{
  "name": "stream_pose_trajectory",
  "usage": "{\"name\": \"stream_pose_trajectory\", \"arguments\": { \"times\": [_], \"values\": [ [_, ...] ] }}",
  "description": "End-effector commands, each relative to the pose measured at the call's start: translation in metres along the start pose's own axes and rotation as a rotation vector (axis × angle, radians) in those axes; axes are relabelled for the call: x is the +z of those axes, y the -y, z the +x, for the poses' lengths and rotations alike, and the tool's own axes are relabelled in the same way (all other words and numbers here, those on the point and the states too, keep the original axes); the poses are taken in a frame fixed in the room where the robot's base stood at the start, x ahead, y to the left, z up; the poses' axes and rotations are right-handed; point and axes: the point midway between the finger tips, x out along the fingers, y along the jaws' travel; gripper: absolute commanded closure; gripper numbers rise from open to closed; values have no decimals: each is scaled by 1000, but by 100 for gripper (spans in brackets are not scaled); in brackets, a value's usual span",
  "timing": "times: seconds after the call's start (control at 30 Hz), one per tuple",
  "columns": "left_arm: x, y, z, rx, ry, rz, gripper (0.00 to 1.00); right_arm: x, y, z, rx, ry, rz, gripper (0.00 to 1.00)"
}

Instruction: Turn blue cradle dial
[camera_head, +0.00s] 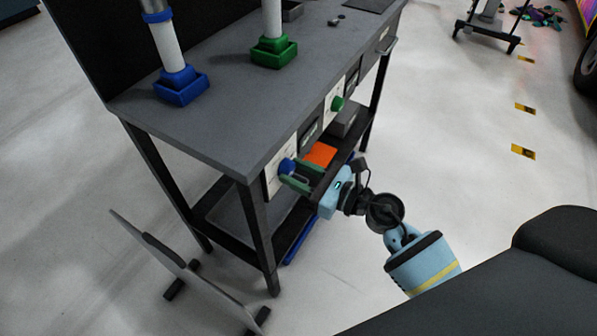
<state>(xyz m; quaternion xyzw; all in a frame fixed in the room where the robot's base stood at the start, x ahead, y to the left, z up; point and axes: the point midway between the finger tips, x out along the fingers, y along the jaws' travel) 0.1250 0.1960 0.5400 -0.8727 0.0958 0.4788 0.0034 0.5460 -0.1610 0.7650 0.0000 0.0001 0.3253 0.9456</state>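The blue dial (287,166) sits on a white panel on the front of the grey workbench, near its front corner. My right gripper (294,175) reaches in from the right with its green fingers at the dial. The fingers look spread apart, and I cannot tell whether they touch the dial. The blue cradle (181,88) stands on the bench top at left and holds a white roll (165,45) upright. My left gripper is not in view.
A green dial (337,103) and a green cradle (273,52) with another white roll are farther along the workbench (225,110). An orange item (320,154) is under the bench top, behind my gripper. A dark-framed stand (180,262) is at lower left. The floor at right is mostly clear.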

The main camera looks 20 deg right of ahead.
Motion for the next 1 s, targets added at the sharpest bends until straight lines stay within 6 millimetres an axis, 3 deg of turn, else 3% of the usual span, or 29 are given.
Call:
{"name": "stream_pose_trajectory", "arguments": {
  "times": [0.03,0.13,0.57,1.0],
  "values": [
    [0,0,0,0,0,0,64,0,0,0,0,0,0,72],
    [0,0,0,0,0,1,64,0,0,0,0,0,0,86],
    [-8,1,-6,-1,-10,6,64,2,0,0,1,0,100,86],
    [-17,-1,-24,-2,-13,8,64,3,0,0,0,-1,479,86]
  ]
}}
